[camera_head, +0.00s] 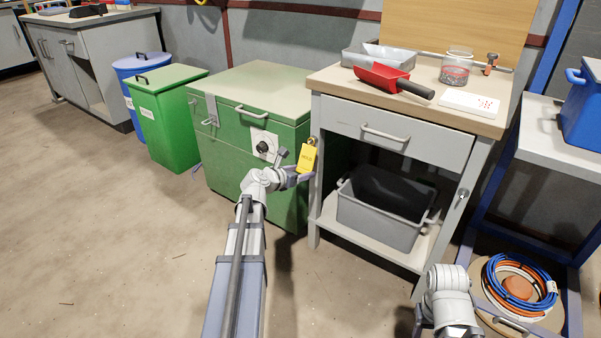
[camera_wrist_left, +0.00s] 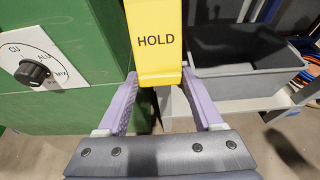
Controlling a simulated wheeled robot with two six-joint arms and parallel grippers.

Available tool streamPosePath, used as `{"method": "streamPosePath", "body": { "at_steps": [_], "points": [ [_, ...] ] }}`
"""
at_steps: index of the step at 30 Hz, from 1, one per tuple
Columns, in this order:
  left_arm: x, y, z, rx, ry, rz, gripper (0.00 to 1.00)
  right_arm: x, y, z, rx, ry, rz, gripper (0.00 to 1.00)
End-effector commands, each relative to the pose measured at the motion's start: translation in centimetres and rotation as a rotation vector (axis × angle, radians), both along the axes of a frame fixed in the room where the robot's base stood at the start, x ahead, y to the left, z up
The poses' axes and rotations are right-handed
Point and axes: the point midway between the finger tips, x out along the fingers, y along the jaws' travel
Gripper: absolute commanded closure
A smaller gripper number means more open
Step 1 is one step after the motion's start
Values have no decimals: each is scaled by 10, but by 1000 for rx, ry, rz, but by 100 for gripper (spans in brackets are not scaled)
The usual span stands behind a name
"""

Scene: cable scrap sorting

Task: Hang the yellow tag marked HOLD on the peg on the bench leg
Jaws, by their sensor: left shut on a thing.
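The yellow tag marked HOLD (camera_head: 306,159) is upright in my left gripper (camera_head: 300,174), in front of the left front bench leg (camera_head: 315,198). In the left wrist view the tag (camera_wrist_left: 155,50) faces me, and my left gripper (camera_wrist_left: 160,82) is shut on its lower end with a finger at each side. A small brass-coloured piece (camera_head: 312,141) shows at the tag's top, by the leg; I cannot tell whether it is the peg or whether the tag touches it. My right wrist (camera_head: 450,300) is at the bottom right; its jaws are not clear.
A green chest (camera_head: 250,100) with a dial plate (camera_head: 264,145) stands close left of the leg. A grey bin (camera_head: 380,218) sits on the bench's lower shelf. The bench top (camera_head: 335,78) bears a red scoop and a jar. Open floor lies at left.

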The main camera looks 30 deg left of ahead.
Motion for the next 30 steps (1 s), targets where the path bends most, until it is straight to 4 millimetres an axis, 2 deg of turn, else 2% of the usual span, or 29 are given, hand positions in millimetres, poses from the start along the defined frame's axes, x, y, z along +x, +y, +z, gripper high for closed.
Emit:
{"method": "streamPosePath", "body": {
  "at_steps": [1,2,10,20,26,30],
  "points": [
    [0,0,0,0,0,0,63,0,0,0,0,0,0,50],
    [0,0,0,0,0,0,31,0,0,0,0,0,0,50],
    [0,0,0,0,0,0,1,0,0,0,0,0,0,50],
    [-3,0,2,0,0,0,0,0,0,2,0,0,0,50],
    [-21,1,10,0,1,1,0,0,0,10,0,0,0,50],
    [-42,2,20,0,0,2,0,0,0,20,0,0,0,50]
  ]
}}
